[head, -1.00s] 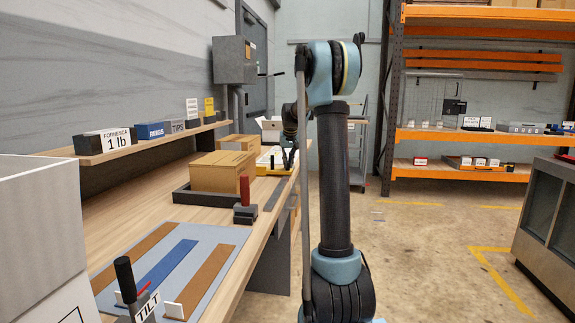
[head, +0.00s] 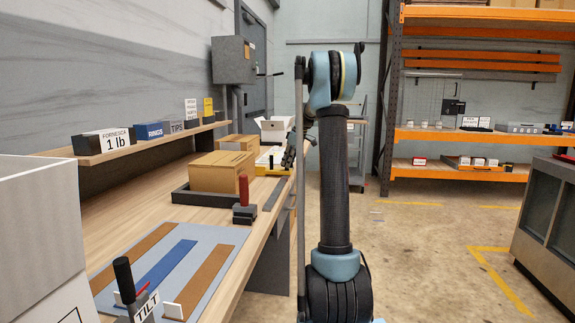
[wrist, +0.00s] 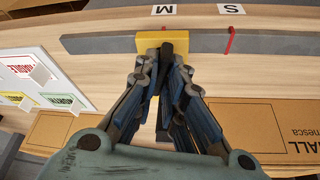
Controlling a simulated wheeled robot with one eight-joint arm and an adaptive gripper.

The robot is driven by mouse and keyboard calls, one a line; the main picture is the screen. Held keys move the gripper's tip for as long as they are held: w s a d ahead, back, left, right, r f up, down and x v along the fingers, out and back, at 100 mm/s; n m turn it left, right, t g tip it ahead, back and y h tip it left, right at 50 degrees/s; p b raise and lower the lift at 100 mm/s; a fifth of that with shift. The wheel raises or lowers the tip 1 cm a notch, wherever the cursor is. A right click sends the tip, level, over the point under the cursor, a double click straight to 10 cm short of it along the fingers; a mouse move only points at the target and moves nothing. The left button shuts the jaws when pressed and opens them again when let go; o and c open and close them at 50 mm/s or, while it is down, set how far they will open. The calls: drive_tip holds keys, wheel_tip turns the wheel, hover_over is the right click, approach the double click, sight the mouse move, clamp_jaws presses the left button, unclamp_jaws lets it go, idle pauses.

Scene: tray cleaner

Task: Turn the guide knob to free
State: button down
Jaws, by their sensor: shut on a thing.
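In the wrist view a yellow guide block (wrist: 148,42) sits on a grey rail (wrist: 95,43). A black knob (wrist: 174,48) stands at the block's right part. My gripper (wrist: 168,66) is closed on the knob, with one finger on each side of it; the fingers hide its lower part. Labels M (wrist: 163,10) and S (wrist: 232,9) lie beyond the rail, and a red mark (wrist: 230,40) crosses the rail below S. The block is near M. No "free" marking is readable. In the head view my arm hides most of the gripper and the knob.
In the wrist view a cardboard box (wrist: 262,125) is at the right and a white label sheet (wrist: 45,75) at the left. In the head view a brown carton (head: 222,172), a red-handled clamp (head: 244,200) and an open white box (head: 274,128) stand on the bench.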

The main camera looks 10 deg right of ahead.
drive_tip(key=shift+w+d+n+g, duration=0.1)
drive_tip(key=shift+n+g, duration=0.5)
drive_tip(key=shift+n, duration=1)
drive_tip(key=c, duration=1.7)
unclamp_jaws()
drive_tip(key=shift+r, duration=0.1)
drive_tip(key=v, duration=1.1)
drive_tip(key=shift+d+r, duration=0.25)
drive_tip(key=shift+d, duration=0.15)
